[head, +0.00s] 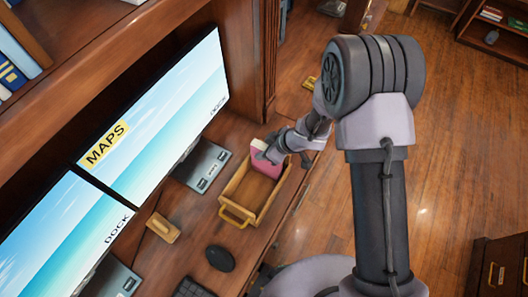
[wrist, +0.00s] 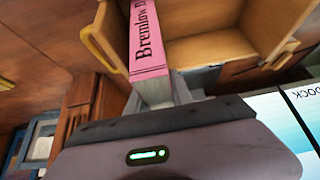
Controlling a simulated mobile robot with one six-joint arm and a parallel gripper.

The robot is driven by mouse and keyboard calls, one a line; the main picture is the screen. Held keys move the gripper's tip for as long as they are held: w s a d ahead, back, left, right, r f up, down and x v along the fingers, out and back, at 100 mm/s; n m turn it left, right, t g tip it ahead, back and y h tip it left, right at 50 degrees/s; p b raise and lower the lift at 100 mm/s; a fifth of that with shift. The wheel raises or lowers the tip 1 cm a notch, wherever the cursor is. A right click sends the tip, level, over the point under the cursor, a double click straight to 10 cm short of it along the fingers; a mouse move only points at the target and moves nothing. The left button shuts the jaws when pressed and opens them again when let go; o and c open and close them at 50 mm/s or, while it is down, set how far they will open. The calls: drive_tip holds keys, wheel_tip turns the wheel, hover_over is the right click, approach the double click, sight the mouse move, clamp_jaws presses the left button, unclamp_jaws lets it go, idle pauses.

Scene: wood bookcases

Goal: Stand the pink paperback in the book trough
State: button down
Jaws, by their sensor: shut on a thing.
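The pink paperback (head: 266,146) is at the far end of the wooden book trough (head: 236,183) in the head view. My gripper (head: 273,157) reaches in from the right and is shut on it. In the wrist view, the pink spine (wrist: 149,45) with dark lettering runs up from my gripper (wrist: 155,90), beside the trough (wrist: 213,50) and its looped handle (wrist: 97,42). The book looks upright or nearly so. Its lower edge is hidden, so I cannot tell whether it touches the trough floor. The rest of the trough looks empty.
Two monitors (head: 170,85) stand left of the trough on the desk. A small wooden block (head: 162,227), a black mouse (head: 220,258) and a keyboard (head: 190,288) lie nearer. A wooden upright (head: 258,60) rises behind. Open floor (head: 445,170) lies to the right.

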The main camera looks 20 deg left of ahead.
drive_tip(key=c, duration=1.6)
unclamp_jaws()
drive_tip(key=shift+f, duration=0.15)
drive_tip(key=o, duration=0.5)
